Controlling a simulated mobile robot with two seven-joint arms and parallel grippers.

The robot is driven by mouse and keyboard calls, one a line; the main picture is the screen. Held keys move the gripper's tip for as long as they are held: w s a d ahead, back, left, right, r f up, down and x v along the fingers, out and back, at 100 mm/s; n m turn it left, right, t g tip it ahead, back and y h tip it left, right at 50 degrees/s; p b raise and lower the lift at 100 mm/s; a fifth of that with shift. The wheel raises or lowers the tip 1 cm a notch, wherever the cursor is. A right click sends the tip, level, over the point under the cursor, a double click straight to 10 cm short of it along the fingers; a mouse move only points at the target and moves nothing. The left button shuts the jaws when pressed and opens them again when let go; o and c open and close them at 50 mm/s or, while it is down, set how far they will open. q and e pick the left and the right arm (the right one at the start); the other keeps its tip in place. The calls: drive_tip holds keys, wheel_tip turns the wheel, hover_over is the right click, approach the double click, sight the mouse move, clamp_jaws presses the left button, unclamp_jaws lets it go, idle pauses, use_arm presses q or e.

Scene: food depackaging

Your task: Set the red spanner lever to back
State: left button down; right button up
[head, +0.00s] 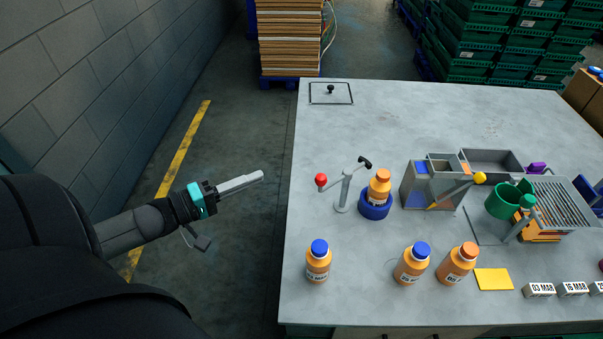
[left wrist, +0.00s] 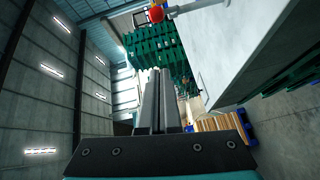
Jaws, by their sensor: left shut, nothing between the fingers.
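The spanner is a grey post (head: 345,188) on the table with a lever that ends in a red ball (head: 321,180) on its left side, toward the table's left edge. A black jaw (head: 365,162) sits at the other end, up and right. The red ball also shows at the top of the left wrist view (left wrist: 156,14). My left gripper (head: 262,175) is shut and empty, left of the table edge, its tips pointing right toward the red ball with a gap between. In the left wrist view its closed fingers (left wrist: 157,75) show in the middle. My right gripper is not in view.
An orange bottle (head: 379,188) stands in a blue ring holder (head: 374,211) just right of the spanner. A blue-capped bottle (head: 318,262) stands in front, with two more bottles to the right. Grey bins (head: 432,190) stand farther right. The table's back left is mostly clear.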

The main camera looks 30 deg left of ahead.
use_arm(q)
drive_tip(key=w+d+f, duration=0.1)
drive_tip(key=w+d, duration=0.6)
drive_tip(key=w, duration=0.1)
drive_tip(key=shift+d, duration=0.3)
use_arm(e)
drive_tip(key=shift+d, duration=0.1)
use_arm(q)
drive_tip(key=shift+d, duration=0.1)
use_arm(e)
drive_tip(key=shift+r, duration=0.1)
